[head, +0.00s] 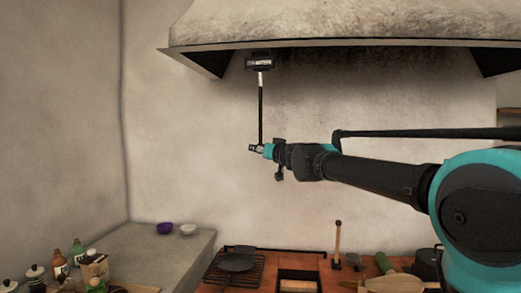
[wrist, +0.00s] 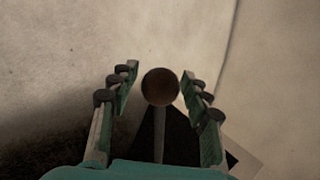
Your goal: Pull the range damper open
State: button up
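The range damper (head: 261,110) shows in the head view as a thin dark rod hanging from a small labelled plate (head: 260,63) under the hood. Its lower end meets my gripper (head: 256,149), which points left in front of the back wall. In the wrist view, a round brown knob (wrist: 160,87) on a thin rod (wrist: 159,135) appears between the two fingers of my gripper (wrist: 159,78). A gap shows on each side of the knob, so the fingers are open and do not appear to touch it. The knob is hard to make out in the head view.
The plaster range hood (head: 345,22) overhangs the arm. Bottles stand at lower left.

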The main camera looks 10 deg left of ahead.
jog(key=shift+o, duration=0.4)
jog(key=v, duration=1.2)
jog(key=s+d+f+g+h, duration=0.1)
jog(key=s+d+f+g, duration=0.15)
jog(key=f, duration=0.75)
jog(key=s+d+f+n+g, duration=0.1)
jog(key=s+f+g, duration=0.15)
jog(key=f, duration=0.75)
jog(key=s+d+f+g+h, duration=0.1)
jog(key=s+f, duration=0.3)
jog(key=f, duration=0.6)
jog(key=s+d+f+m+g+h, duration=0.2)
jog(key=s+d+f, duration=0.6)
jog(key=f, duration=0.4)
jog(key=s+d+f+m+g+h, duration=0.3)
jog(key=s+d+f+h, duration=0.2)
jog(key=s+d+f, duration=0.4)
notch_tip(320, 180, down, 3)
jog(key=shift+d+r+h, duration=0.1)
jog(key=shift+d+h, duration=0.2)
jog(key=shift+d, duration=0.2)
